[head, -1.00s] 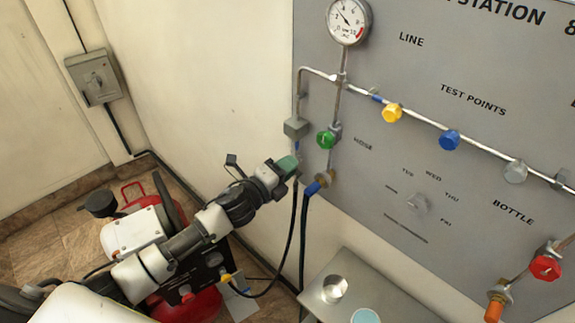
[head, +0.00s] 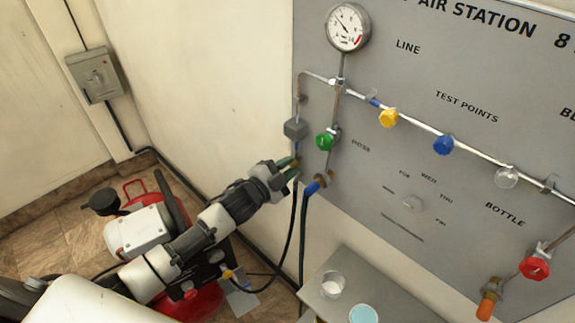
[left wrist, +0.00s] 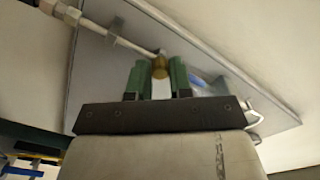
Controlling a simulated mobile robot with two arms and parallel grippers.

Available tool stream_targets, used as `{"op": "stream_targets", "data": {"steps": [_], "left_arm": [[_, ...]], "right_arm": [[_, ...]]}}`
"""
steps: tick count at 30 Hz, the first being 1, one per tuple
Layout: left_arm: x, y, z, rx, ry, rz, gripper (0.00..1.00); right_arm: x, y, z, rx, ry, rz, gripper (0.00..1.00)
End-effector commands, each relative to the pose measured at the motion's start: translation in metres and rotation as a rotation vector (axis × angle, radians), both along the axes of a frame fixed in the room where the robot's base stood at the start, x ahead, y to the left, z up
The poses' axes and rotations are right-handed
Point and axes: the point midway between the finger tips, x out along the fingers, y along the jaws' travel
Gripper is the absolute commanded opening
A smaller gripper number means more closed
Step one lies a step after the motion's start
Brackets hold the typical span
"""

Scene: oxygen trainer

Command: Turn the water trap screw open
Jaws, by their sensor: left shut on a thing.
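The water trap is a grey block (head: 295,129) on the thin pipe at the panel's left edge. My left gripper (head: 290,167) is just below it, its green fingertips at the line hanging under the block. In the left wrist view, a small brass screw (left wrist: 160,67) sits at the end of a pale pipe. There the green fingers of my left gripper (left wrist: 158,76) stand on either side of the screw and are shut on it. In the head view the fingers hide the screw. My right gripper is not in view.
A green knob (head: 325,141) is close to the right of the gripper, with a blue and brass hose fitting (head: 317,184) below. A black hose (head: 291,222) hangs beneath. A gauge (head: 347,27) is above. A grey table (head: 380,283) with cups stands at lower right.

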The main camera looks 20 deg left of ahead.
Motion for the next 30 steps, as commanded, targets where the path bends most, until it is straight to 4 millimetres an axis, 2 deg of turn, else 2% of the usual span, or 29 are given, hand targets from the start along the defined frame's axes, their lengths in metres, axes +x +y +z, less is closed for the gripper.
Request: {"op": "stream_targets", "data": {"steps": [9,25,26,30], "left_arm": [[-0.0001,0.0003,-0.0007,-0.101,0.049,0.001,0.00],[-0.0002,0.0000,-0.0012,-0.118,0.057,0.001,0.00],[-0.0003,0.0000,-0.0013,-0.118,0.057,0.001,0.25],[-0.0003,-0.0001,-0.0010,-0.117,0.056,0.000,0.46]], "right_arm": [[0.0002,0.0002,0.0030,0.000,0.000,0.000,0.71],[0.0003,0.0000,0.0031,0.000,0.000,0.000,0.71],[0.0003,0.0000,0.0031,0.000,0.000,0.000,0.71],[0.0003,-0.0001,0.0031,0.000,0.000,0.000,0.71]]}}
